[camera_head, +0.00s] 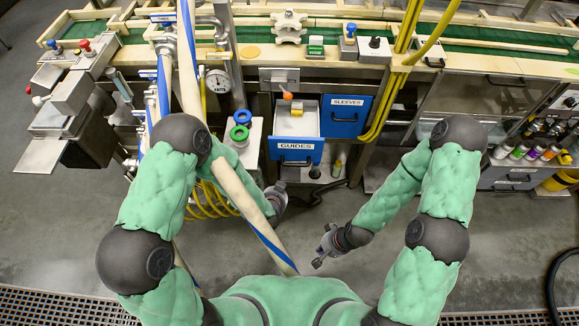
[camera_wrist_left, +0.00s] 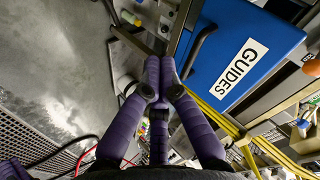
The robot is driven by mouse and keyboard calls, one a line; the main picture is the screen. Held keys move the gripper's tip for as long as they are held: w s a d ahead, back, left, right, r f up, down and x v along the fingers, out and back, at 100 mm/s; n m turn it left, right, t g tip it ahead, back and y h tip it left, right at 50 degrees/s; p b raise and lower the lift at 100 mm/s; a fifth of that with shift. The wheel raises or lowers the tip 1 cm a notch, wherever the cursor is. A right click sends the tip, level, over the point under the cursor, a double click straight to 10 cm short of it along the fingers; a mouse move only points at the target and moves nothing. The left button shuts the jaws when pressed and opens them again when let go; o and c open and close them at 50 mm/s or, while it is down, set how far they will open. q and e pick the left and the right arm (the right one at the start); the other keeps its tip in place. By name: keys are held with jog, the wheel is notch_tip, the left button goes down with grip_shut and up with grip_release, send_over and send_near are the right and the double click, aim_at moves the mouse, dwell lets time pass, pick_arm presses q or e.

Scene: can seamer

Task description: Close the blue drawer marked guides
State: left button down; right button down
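The blue drawer marked guides (camera_head: 296,150) is pulled out from the cabinet in the head view, its pale inside showing. Its front, label and dark handle fill the upper right of the left wrist view (camera_wrist_left: 262,42). My left gripper (camera_head: 277,197) is in front of and below the drawer front, partly hidden by my arm and a pale hose. In the left wrist view its purple fingers (camera_wrist_left: 160,66) come together at the tips, near the handle but with nothing visible between them. My right gripper (camera_head: 322,248) is empty over the floor, its fingers apart.
The blue sleeves drawer (camera_head: 345,116) beside it is shut. An orange-tipped lever (camera_head: 287,95) stands over the guides drawer's back. Yellow hoses (camera_head: 385,105) run down on the right. A stand with green and blue rings (camera_head: 240,125) is on the left.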

pick_arm(q)
jog(key=w+d+r+m+t+y+b, duration=0.1)
jog(key=w+d+r+m+t+b, duration=0.15)
jog(key=m+t, duration=0.2)
jog(key=m+b, duration=0.3)
jog(key=b, duration=0.3)
send_near(290, 154)
jog(key=shift+n+t, duration=0.25)
jog(key=x, duration=0.5)
jog(key=shift+f, duration=0.45)
jog(key=shift+w+f, duration=0.1)
jog(key=shift+w, duration=0.5)
